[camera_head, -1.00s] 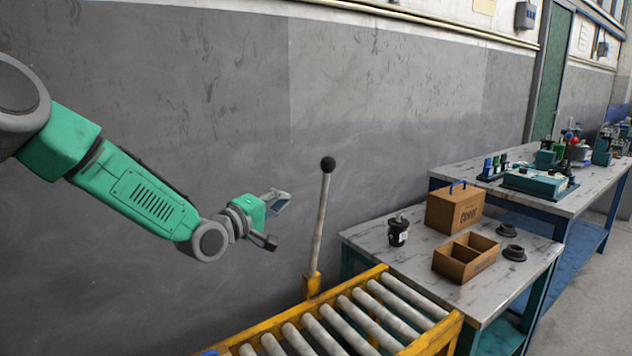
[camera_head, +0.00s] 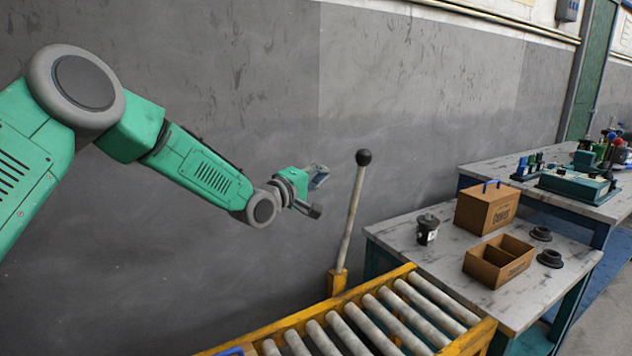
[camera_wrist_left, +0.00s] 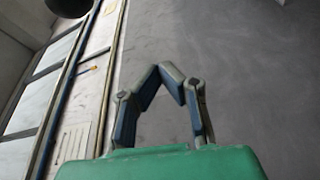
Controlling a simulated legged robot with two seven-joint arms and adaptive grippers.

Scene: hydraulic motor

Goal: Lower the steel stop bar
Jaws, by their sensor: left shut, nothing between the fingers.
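A grey steel bar (camera_head: 351,222) with a black ball knob (camera_head: 364,157) on top stands nearly upright, leaning slightly right, in a yellow bracket (camera_head: 338,280) at the back edge of the roller conveyor. My left gripper (camera_head: 319,178) is in the air to the left of the bar, a little below knob height, with a visible gap between them in the head view. In the left wrist view its fingers (camera_wrist_left: 161,71) meet at the tips, with nothing between them. A dark round shape, possibly the knob, is cut off at the top left there. My right gripper is not in view.
The yellow conveyor (camera_head: 405,270) with grey rollers lies below the bar. To its right, a table (camera_head: 385,236) carries a black canister (camera_head: 427,229), a closed wooden box (camera_head: 486,207) and an open one (camera_head: 499,262). A grey wall (camera_head: 250,90) stands behind.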

